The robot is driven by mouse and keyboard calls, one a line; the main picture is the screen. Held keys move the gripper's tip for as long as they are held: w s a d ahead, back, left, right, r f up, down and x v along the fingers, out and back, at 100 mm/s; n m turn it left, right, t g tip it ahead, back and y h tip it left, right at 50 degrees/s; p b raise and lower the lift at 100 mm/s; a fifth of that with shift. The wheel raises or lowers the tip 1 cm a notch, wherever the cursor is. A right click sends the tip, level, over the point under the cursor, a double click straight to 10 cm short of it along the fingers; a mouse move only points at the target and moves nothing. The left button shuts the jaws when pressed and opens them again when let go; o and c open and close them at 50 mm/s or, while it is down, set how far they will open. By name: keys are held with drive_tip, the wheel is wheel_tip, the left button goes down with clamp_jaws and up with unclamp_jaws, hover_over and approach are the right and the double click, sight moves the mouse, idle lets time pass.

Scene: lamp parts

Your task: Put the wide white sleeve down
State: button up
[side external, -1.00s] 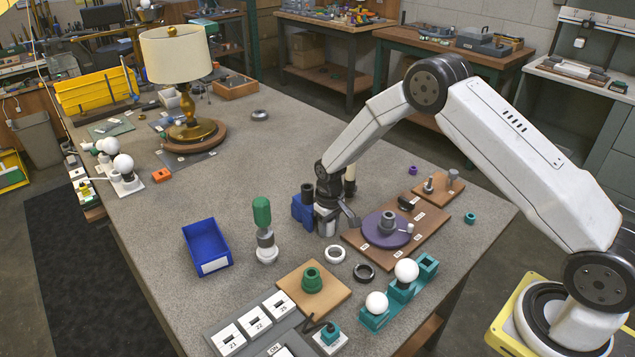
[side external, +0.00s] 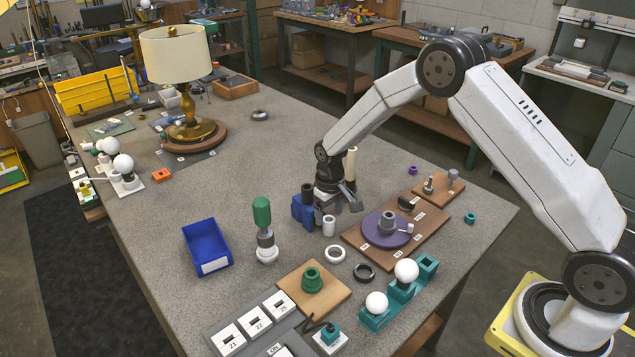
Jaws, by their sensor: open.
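The wide white sleeve (side external: 328,226) stands upright on the grey table, in front of the blue block and left of the wooden board. Its open dark top shows. My gripper (side external: 338,207) is open and empty, just above and behind the sleeve in the picture. Its fingers appear clear of the sleeve, though one is close to its top rim and the exact gap is hard to tell.
A blue block with a dark cylinder (side external: 304,207) stands close left of my gripper, and a cream tube (side external: 350,163) behind it. A purple disc (side external: 372,234) lies on the wooden board at right. A white ring (side external: 335,262) and black ring (side external: 364,279) lie in front.

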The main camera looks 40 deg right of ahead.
sight(330, 221)
wheel_tip(330, 221, up, 8)
drive_tip(key=shift+f, duration=0.15)
idle(0.6)
drive_tip(key=shift+s, duration=0.15)
drive_tip(key=s+a+r+t, duration=0.1)
drive_tip(key=s+r, duration=0.1)
drive_tip(key=s, duration=0.9)
drive_tip(key=s+a+r+t, duration=0.1)
drive_tip(key=s+r, duration=0.2)
drive_tip(key=s, duration=0.8)
drive_tip(key=shift+s+r+t, duration=0.15)
drive_tip(key=shift+s+t, duration=0.15)
drive_tip(key=shift+o, duration=0.5)
